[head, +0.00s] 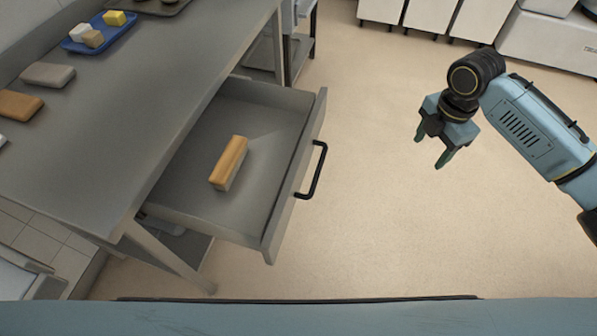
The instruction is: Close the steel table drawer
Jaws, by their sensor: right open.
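The steel table drawer (243,125) is pulled out from under the steel table (128,110) on the left. Its front panel (290,190) faces right and carries a black bar handle (317,171). A block with a tan top and a pale side (229,162) lies inside the drawer. My right gripper (433,162) is open and empty. It hangs over the floor to the right of the handle, clearly apart from it. My left gripper is not in the picture.
On the table top are a blue tray (73,47) with several small blocks, a grey block (47,75) and a brown block (18,105). White cabinets (430,15) stand at the back. The floor (380,230) right of the drawer is clear.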

